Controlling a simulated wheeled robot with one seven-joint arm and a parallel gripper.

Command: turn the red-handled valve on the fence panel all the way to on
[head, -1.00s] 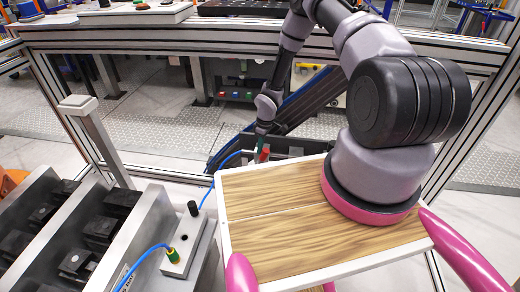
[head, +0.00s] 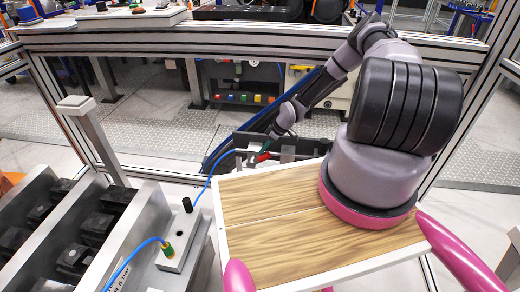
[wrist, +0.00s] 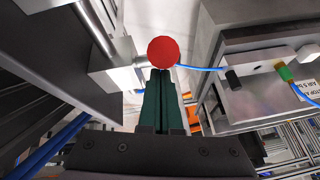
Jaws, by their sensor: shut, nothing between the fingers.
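The red valve handle (head: 264,157) is small and low behind the far edge of my wooden top in the head view. It looks slanted there. In the wrist view its round red end (wrist: 163,52) faces the camera, just beyond my fingertips. My gripper (wrist: 161,74) has its dark green fingers together with nothing between them. The fingertips are at or very near the red end; whether they touch cannot be told. In the head view my gripper (head: 262,147) is right above the handle. A grey metal valve body or pipe (wrist: 118,72) is left of the handle in the wrist view.
A blue hose (head: 207,188) runs from the valve area to a grey block (head: 181,240) with a green-yellow fitting. A dark panel edge (wrist: 50,85) is close at left in the wrist view.

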